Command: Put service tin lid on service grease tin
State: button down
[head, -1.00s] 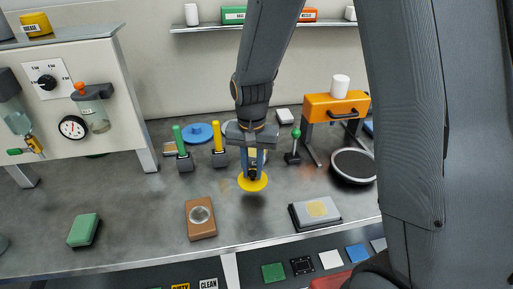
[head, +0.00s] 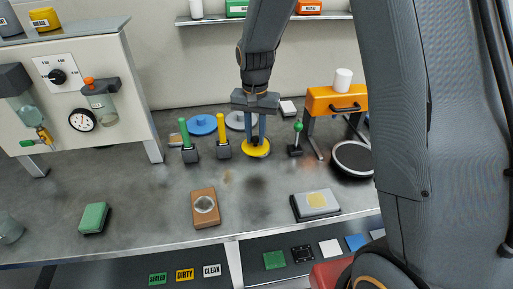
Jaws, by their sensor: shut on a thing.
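The service tin lid (head: 258,152) is a round yellow disc. My gripper (head: 256,141) points down over the bench and is shut on it. The lid is held above the bench top, with a dark shadow on the metal in front of it. A yellow tin (head: 44,19) with a dark label that seems to read grease stands on top of the pale cabinet at the far upper left. It looks like the service grease tin. The lid is well to the right of this tin and apart from it. Whether the tin's top is open is too small to tell.
The pale cabinet (head: 110,60) carries a gauge and bottles. Green-handled (head: 186,138) and yellow-handled (head: 221,135) tools stand left of my gripper. A green-knobbed post (head: 297,140) and an orange stand (head: 330,102) are to its right. A brown block (head: 205,208) lies in front.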

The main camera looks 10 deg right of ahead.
jog(key=w+d+r, duration=0.2)
jog(key=w+r, duration=0.1)
jog(key=w, duration=0.5)
jog(key=shift+d+m+p, duration=0.3)
jog(key=shift+d+p, duration=0.05)
jog(key=shift+p, duration=0.1)
jog(key=shift+f+b, duration=1.1)
jog(key=shift+f, duration=2.05)
jog(key=shift+f+b, duration=0.35)
jog(key=shift+f, duration=0.5)
jog(key=c, duration=1.5)
grip_release()
jog(key=shift+o, duration=0.2)
jog(key=shift+r, duration=0.1)
notch_tip(320, 180, up, 8)
jog(key=b, duration=0.2)
jog(key=shift+f, duration=0.2)
